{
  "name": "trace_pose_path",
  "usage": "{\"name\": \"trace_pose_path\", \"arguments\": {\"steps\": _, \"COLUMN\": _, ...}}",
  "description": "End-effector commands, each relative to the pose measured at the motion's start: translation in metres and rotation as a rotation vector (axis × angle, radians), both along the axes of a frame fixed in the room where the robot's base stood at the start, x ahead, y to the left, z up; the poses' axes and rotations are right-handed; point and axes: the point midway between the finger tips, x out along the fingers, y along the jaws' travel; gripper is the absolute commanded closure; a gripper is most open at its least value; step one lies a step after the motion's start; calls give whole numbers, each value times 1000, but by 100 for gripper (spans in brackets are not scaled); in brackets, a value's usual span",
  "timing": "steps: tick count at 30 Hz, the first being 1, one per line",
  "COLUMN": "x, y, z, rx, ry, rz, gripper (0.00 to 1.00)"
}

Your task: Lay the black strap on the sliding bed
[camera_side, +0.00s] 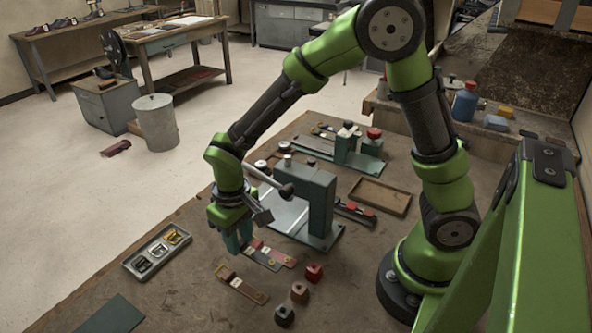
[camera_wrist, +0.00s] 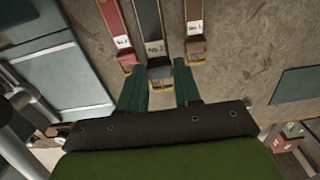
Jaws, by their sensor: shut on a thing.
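The black strap (camera_wrist: 151,25), labelled No.2, lies between a red strap (camera_wrist: 116,28) and a brown strap (camera_wrist: 195,25) in the wrist view. My gripper (camera_wrist: 160,88) is shut on its buckle end, one green finger on each side of the buckle. In the side view my gripper (camera_side: 240,240) is low over the table at the near ends of the straps, and the black strap (camera_side: 263,259) extends from it. I cannot tell whether it is lifted. A pale metal plate (camera_side: 283,217), apparently the sliding bed, lies by the green stitcher (camera_side: 318,197), bare where visible.
A grey tray with buckles (camera_side: 131,266) stands left of my gripper. Red, brown and dark small blocks (camera_side: 299,292) stand near the straps. A dark green mat (camera_side: 112,315) lies at the front left.

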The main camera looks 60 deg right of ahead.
Motion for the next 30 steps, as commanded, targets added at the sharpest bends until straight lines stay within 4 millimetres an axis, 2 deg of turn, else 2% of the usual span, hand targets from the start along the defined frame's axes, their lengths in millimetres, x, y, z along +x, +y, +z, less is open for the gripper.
{"name": "trace_pose_path", "arguments": {"steps": 3, "x": 1, "y": 0, "z": 25, "rx": 2, "ry": -5, "rz": 0, "gripper": 97}}
{"name": "trace_pose_path", "arguments": {"steps": 8, "x": 1, "y": 0, "z": 50, "rx": 1, "ry": -4, "rz": 1, "gripper": 97}}
{"name": "trace_pose_path", "arguments": {"steps": 15, "x": 1, "y": 0, "z": 107, "rx": 3, "ry": -7, "rz": 0, "gripper": 97}}
{"name": "trace_pose_path", "arguments": {"steps": 22, "x": 1, "y": 0, "z": 153, "rx": 2, "ry": -4, "rz": 0, "gripper": 97}}
{"name": "trace_pose_path", "arguments": {"steps": 24, "x": 3, "y": -5, "z": 160, "rx": 0, "ry": -1, "rz": -4, "gripper": 97}}
{"name": "trace_pose_path", "arguments": {"steps": 30, "x": 25, "y": -44, "z": 158, "rx": 0, "ry": 2, "rz": -6, "gripper": 97}}
